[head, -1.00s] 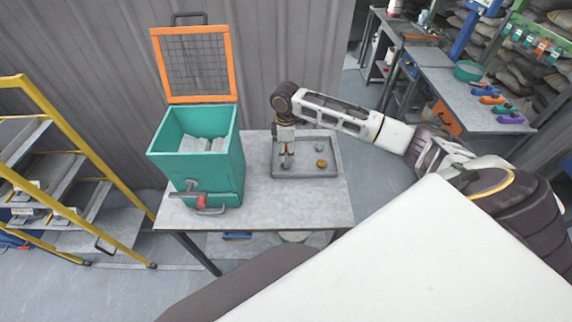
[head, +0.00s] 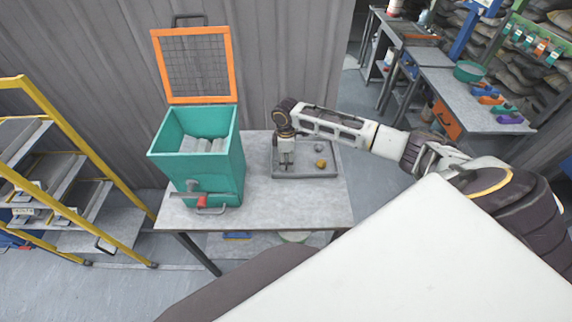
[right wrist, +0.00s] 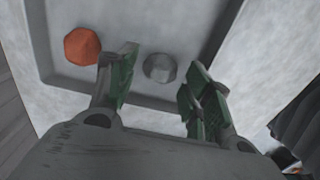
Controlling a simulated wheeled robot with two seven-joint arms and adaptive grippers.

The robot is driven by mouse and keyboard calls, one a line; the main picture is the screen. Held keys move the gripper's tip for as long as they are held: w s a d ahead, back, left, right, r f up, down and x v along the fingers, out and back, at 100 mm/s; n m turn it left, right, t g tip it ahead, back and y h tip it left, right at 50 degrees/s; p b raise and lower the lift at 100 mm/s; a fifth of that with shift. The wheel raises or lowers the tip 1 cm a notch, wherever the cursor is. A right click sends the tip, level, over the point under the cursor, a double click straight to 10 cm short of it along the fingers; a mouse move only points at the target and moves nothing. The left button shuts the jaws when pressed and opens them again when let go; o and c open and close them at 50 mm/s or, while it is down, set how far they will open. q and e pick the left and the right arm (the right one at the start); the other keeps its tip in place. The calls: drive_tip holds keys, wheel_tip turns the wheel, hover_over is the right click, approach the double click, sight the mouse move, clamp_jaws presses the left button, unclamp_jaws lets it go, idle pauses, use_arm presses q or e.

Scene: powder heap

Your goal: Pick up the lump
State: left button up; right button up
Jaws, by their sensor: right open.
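My right gripper (head: 286,168) points down over the tray's left part, left of these lumps. In the right wrist view its green-padded fingers (right wrist: 163,66) are open and empty. A faceted grey lump (right wrist: 160,67) shows between the fingertips, seemingly below them. An orange lump (right wrist: 82,46) lies left of the left finger. I cannot tell how these match the head view's lumps. My left gripper is not in view.
A teal bin (head: 195,175) with an open orange-framed mesh lid (head: 197,65) stands left of the tray, holding grey pieces. The table (head: 262,208) is bare in front of the tray. A yellow-railed rack (head: 75,130) stands at the left.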

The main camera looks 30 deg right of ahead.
drive_tip(key=shift+f, duration=1.2)
drive_tip(key=shift+c, duration=0.2)
drive_tip(key=c, duration=0.8)
drive_tip(key=shift+o, duration=0.2)
drive_tip(key=shift+r, duration=0.2)
wheel_tip(320, 180, up, 10)
drive_tip(key=shift+f, duration=0.15)
